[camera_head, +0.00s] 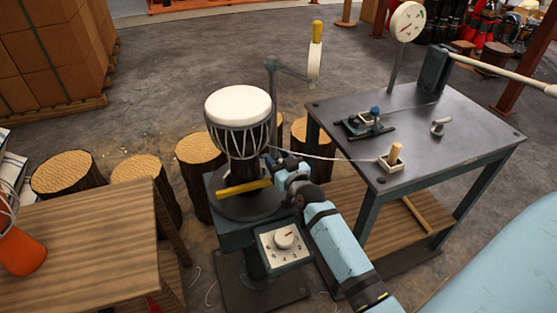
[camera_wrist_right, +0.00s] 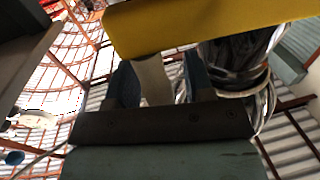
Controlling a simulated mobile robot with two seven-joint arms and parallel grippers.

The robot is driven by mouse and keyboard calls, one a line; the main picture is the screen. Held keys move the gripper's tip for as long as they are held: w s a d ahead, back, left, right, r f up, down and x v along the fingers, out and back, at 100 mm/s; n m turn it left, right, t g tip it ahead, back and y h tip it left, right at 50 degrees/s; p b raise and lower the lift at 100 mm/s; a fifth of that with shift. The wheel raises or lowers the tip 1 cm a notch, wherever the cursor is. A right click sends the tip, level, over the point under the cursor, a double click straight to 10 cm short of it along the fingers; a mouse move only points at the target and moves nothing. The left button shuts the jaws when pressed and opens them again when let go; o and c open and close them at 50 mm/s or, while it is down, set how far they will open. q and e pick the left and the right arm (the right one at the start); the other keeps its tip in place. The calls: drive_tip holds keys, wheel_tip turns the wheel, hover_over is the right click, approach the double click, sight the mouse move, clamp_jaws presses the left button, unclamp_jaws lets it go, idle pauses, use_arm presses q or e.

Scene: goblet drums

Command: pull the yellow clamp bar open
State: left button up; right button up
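The yellow clamp bar (camera_head: 245,189) lies across the front of the foot of a white-topped goblet drum (camera_head: 239,130), on a round dark turntable (camera_head: 240,208). My right gripper (camera_head: 274,162) is at the right of the drum's foot, close to the bar's right end. In the right wrist view the yellow bar (camera_wrist_right: 195,24) crosses just beyond the fingertips. The fingers (camera_wrist_right: 160,75) stand apart, with a pale post between them below the bar. A gap shows beside the post, and I cannot tell whether either finger touches it. My left gripper is not in view.
A dial panel (camera_head: 284,245) fronts the drum stand. A dark metal table (camera_head: 450,130) with small fixtures stands to the right, with a cord running from it toward the drum. A wooden table (camera_head: 85,245) is at left. Log stools (camera_head: 68,172) stand behind.

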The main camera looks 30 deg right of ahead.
clamp_jaws()
drive_tip(key=shift+s+r+p, duration=0.1)
drive_tip(key=shift+s+p, duration=0.15)
drive_tip(key=shift+p, duration=0.1)
drive_tip(key=s+p, duration=0.1)
drive_tip(key=s, duration=0.1)
drive_tip(key=s+a+p, duration=0.1)
drive_tip(key=s+p, duration=0.1)
drive_tip(key=shift+a, duration=0.1)
drive_tip(key=shift+c, duration=0.4)
unclamp_jaws()
drive_tip(key=shift+o, duration=0.9)
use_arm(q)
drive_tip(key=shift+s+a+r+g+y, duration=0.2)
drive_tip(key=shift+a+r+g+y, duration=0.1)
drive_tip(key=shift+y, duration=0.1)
